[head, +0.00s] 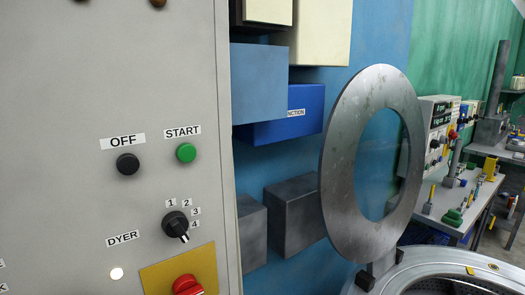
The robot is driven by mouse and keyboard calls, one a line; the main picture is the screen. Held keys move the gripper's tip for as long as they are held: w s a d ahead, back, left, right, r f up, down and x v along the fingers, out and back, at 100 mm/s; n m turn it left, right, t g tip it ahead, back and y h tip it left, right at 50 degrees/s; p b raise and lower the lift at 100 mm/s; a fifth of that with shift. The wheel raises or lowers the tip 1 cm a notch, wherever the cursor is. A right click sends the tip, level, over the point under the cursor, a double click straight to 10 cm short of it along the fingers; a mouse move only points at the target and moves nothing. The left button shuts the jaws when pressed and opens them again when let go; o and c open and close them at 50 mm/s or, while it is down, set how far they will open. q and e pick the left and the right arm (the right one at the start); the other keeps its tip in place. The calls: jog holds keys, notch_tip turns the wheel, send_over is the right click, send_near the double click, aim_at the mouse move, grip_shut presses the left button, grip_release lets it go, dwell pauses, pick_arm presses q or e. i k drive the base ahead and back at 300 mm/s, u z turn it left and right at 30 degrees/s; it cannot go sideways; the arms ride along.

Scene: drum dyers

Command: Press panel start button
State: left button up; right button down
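The grey control panel (80,70) fills the left side of the head view. Its green start button (186,153) sits under a white "START" label (182,132). A black button (127,164) under an "OFF" label is to its left. Neither of my grippers shows in the head view, and nothing covers the start button.
Below the buttons are a black rotary dial (176,225) marked 1 to 4, a lit white lamp (116,273) and a red knob (187,285) on a yellow plate. A round metal door (335,150) stands open to the right. A cluttered bench (447,205) is beyond.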

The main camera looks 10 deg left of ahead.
aim_at(186, 153)
jog(key=z, duration=0.75)
jog(key=k, duration=1.6)
jog(key=u, duration=1.5)
jog(key=i, duration=0.5)
jog(key=u, duration=0.1)
